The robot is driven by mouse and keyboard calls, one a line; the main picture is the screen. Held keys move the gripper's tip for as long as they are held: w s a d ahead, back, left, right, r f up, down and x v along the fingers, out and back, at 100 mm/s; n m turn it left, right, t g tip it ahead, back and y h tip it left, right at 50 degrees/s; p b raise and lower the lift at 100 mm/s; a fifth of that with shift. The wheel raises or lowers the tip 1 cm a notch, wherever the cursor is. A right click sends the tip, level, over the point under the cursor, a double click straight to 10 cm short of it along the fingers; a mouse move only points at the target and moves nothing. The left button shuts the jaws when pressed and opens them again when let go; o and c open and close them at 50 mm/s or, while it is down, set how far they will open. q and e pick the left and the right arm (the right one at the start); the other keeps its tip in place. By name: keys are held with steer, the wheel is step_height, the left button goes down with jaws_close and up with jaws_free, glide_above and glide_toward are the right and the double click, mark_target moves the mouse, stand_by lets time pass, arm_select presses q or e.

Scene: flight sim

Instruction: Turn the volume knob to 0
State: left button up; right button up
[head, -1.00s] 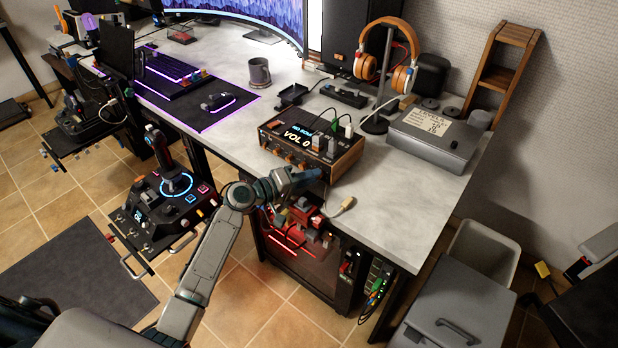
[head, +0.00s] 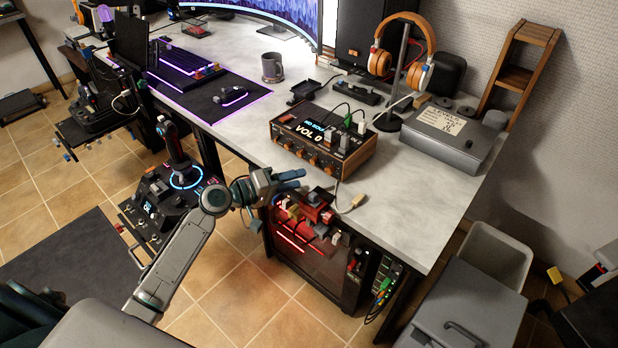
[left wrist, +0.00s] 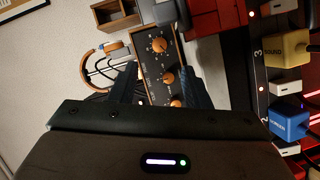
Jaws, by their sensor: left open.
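The audio box (head: 345,155) with wooden sides stands on the desk near its front edge. Its display (head: 310,130) reads "VOL 0". A row of orange-capped knobs (head: 312,160) runs along its front; which one is the volume knob is not clear. In the left wrist view the knobs (left wrist: 167,78) show between the open fingers, some way beyond them. My left gripper (head: 292,182) is open and empty, in front of the desk edge and apart from the box. It also shows in the left wrist view (left wrist: 160,85). My right gripper is not in view.
Cables and plugs (head: 348,125) stand on top of the box. A grey case (head: 440,140) and headphones on a stand (head: 400,65) are to its right. A red-lit computer case (head: 310,255) stands below the desk edge, near my left gripper.

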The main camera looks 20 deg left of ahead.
arm_select(q)
steer(key=v, duration=0.3)
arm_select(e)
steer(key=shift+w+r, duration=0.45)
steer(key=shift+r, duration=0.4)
